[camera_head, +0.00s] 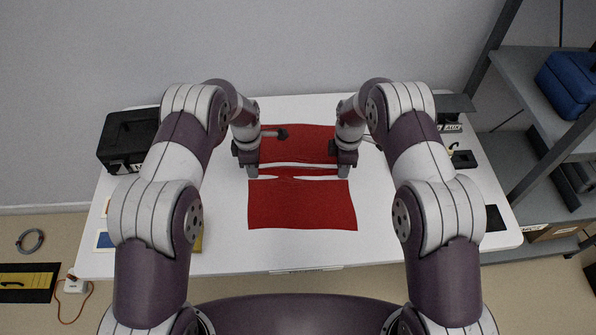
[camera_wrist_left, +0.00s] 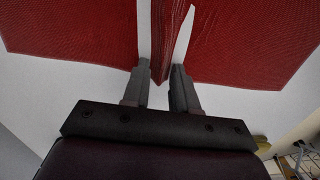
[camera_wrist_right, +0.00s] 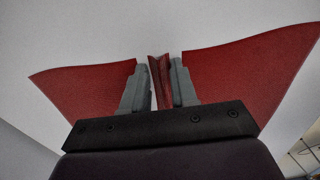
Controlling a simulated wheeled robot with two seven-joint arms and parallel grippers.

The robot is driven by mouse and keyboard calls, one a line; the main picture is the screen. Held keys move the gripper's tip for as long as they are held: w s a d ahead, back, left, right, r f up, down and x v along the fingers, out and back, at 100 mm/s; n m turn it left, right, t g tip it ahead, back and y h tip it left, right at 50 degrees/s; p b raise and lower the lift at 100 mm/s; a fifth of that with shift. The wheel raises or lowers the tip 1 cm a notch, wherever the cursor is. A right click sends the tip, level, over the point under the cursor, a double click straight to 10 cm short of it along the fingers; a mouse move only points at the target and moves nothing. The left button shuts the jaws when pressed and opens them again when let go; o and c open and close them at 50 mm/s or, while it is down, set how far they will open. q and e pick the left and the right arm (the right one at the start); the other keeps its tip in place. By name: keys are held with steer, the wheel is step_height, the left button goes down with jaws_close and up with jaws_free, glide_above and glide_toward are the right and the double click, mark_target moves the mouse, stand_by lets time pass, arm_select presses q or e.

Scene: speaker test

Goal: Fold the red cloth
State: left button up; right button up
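The red cloth (camera_head: 302,204) lies on the white table, a flat panel nearer me and another panel behind. Between them a narrow bunched ridge runs left to right, with white slits beside it. My left gripper (camera_head: 253,172) points down at the ridge's left end; in the left wrist view the ridge (camera_wrist_left: 172,45) runs between its fingers (camera_wrist_left: 161,75). My right gripper (camera_head: 344,172) is at the right end; in the right wrist view the folded ridge (camera_wrist_right: 160,80) fills the gap between its fingers (camera_wrist_right: 158,68). My grippers and forearms hide parts of the back panel.
A black case (camera_head: 128,137) stands at the table's back left. Black items (camera_head: 463,159) are on the right side. Grey shelving (camera_head: 545,110) with a blue case (camera_head: 570,82) stands right. The front table strip is clear.

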arm_select(q)
jaws_close()
arm_select(e)
jaws_close()
